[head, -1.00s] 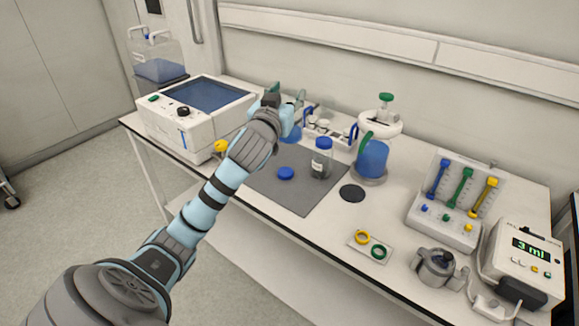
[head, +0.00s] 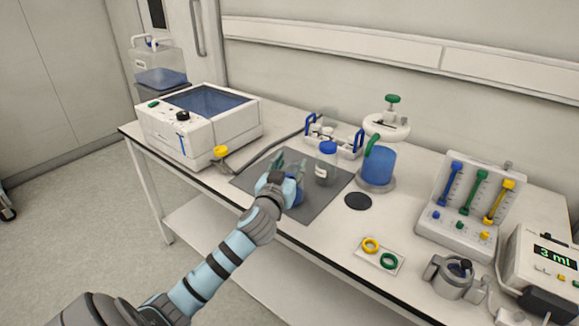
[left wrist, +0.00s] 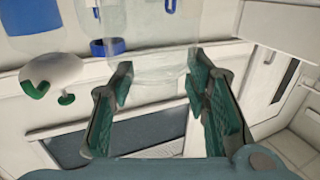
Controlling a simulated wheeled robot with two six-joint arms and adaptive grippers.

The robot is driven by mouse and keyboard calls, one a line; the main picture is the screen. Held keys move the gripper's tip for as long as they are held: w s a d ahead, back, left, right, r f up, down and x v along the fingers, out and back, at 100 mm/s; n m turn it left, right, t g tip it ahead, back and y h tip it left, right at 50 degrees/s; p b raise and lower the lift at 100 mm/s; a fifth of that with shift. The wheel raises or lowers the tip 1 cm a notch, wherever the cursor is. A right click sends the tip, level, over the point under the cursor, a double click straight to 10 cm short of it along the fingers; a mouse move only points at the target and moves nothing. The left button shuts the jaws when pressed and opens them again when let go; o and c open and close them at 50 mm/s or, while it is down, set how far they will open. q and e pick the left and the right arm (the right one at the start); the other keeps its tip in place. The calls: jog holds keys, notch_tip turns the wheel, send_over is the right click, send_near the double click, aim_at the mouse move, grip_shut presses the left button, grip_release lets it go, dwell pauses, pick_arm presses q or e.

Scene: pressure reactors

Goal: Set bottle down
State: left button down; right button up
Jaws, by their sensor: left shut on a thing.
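My left gripper (head: 286,166) is over the left part of the grey mat, its two teal fingers pointing away from me. In the left wrist view the fingers (left wrist: 160,90) are shut on a clear, see-through bottle (left wrist: 150,60), which is faint and partly cut off at the top. In the head view my gripper hides most of it, and I cannot tell whether its base touches the mat (head: 310,208). A patch of blue shows beside the gripper, perhaps the loose blue cap. A second clear bottle with a blue cap (head: 327,162) stands upright on the mat, right of my gripper.
A white device with a blue window (head: 200,125) stands at the left. A rack with blue handles (head: 333,138) and a blue vessel (head: 376,167) stand behind. A black disc (head: 358,201) and a plate with coloured rings (head: 380,254) lie right. The mat's front is clear.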

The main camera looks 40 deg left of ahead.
pick_arm(q)
jog(key=shift+f, duration=0.15)
jog(key=c, duration=0.9)
grip_release()
jog(key=shift+r, duration=0.25)
jog(key=p+v, duration=0.1)
jog(key=v, duration=1.1)
jog(key=shift+f, duration=0.1)
jog(key=shift+f, duration=0.1)
